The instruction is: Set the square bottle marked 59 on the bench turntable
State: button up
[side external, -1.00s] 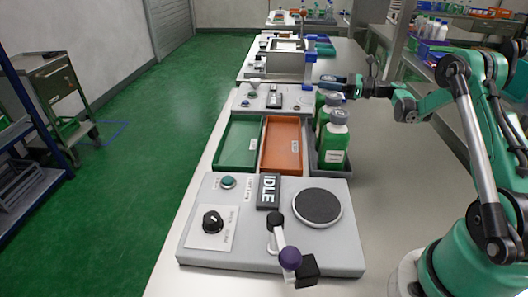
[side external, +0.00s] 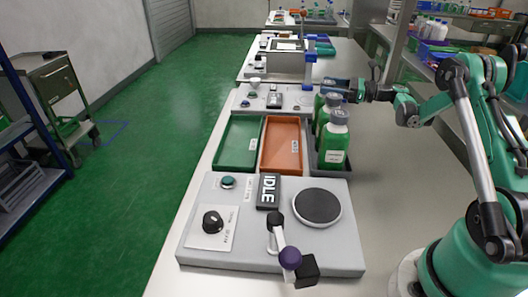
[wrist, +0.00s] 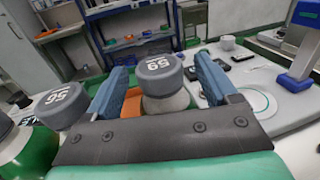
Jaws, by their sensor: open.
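The far bottle (side external: 321,117) is partly hidden by the near bottle (side external: 334,145). My gripper (side external: 337,88) is open at the far bottle's cap. In the wrist view, that cap (wrist: 160,75), whose number looks like 59, sits between the two open blue fingers of my gripper (wrist: 165,85). The other cap (wrist: 58,105) reads like 56 and lies left of the fingers. The turntable, a dark round disc (side external: 318,206), is empty on the nearest grey station.
A green tray (side external: 238,143) and an orange tray (side external: 281,145) lie left of the bottles. The near station carries an IDLE sign (side external: 269,191), a knob (side external: 212,222) and a purple-tipped lever (side external: 290,258). Another grey station (side external: 265,98) stands behind the trays.

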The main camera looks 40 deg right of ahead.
jog(key=shift+o, duration=0.4)
jog(key=shift+v, duration=2.4)
jog(key=w+a+g, duration=0.1)
jog(key=w, duration=0.1)
jog(key=w+a+f+g+h, duration=0.1)
jog(key=w, duration=0.1)
jog(key=w+a+g+h, duration=0.1)
jog(key=w+a, duration=0.1)
jog(key=shift+w+f+g, duration=0.1)
jog(key=shift+f+g, duration=0.15)
jog(key=shift+g, duration=0.15)
grip_shut()
